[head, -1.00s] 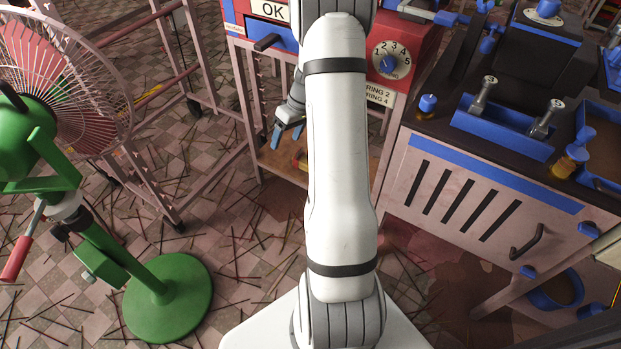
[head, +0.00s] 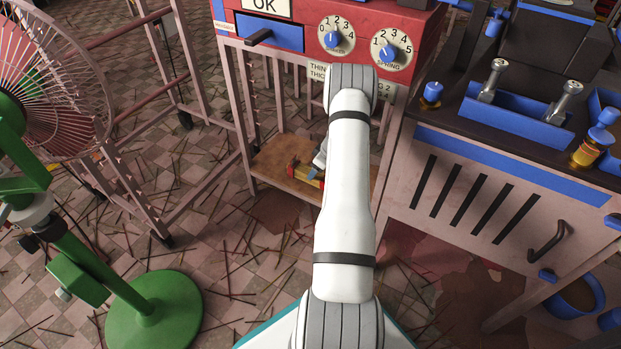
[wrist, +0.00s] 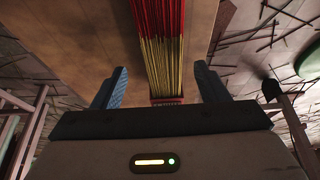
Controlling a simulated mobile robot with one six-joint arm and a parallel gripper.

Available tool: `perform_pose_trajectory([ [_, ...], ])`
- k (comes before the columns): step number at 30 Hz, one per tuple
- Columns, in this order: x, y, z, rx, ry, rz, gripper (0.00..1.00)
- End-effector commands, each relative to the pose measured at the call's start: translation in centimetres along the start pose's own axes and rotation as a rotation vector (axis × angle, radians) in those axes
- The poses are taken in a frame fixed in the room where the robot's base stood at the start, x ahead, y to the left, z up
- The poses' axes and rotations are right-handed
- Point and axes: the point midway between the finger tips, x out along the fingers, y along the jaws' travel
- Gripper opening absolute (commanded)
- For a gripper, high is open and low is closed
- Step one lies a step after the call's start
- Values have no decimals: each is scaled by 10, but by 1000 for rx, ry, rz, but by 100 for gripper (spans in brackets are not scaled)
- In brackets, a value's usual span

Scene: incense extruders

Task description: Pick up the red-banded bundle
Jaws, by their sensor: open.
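The red-banded bundle (head: 294,170) lies on the wooden lower shelf (head: 268,168) under the red machine. In the wrist view the bundle (wrist: 163,50) shows as long yellow sticks with a red upper part and a red band at the near end. My gripper (wrist: 158,88) is open, with one blue finger on each side of the bundle's line. The fingers look apart from it, with gaps on both sides. In the head view my arm hides most of the gripper (head: 315,168) and part of the bundle.
The red machine (head: 282,40) with dials and a blue drawer stands above the shelf, and its legs (head: 238,110) frame the opening. A bench with blue fittings (head: 480,190) is close on the right. A green-based fan (head: 155,310) stands at left. Loose sticks litter the floor.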

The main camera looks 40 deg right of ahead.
Motion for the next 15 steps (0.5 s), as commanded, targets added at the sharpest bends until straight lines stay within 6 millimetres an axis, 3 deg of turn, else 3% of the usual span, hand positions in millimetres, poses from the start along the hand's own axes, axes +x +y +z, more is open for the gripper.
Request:
perform_pose_trajectory([
  [6,32,-6,5,-2,-1,-3,67],
  [15,38,-6,7,1,0,1,67],
])
